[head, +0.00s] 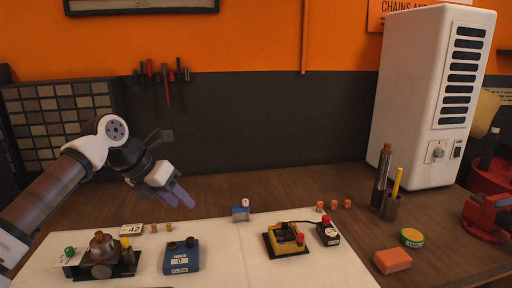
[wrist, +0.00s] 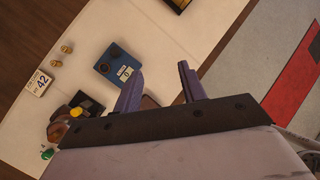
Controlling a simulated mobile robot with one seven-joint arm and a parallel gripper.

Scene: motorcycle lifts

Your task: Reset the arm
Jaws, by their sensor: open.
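My gripper (head: 178,194) is raised above the left part of the workbench, at the end of my arm coming in from the left. In the wrist view my gripper (wrist: 160,88) shows two purple-grey fingers spread apart with nothing between them. Beyond the fingers lies the white mat (wrist: 125,25), with a blue box (wrist: 119,66) marked 0 apart from the left finger. In the head view the blue box (head: 181,256) stands on the mat below and in front of my gripper.
A brown and black device (head: 102,257) and a 42 tag (head: 131,230) lie at left. A yellow device (head: 285,240) is on the mat's right. A white heater (head: 425,100), pen holder (head: 391,207), orange block (head: 393,261) and red vise (head: 487,215) stand at right.

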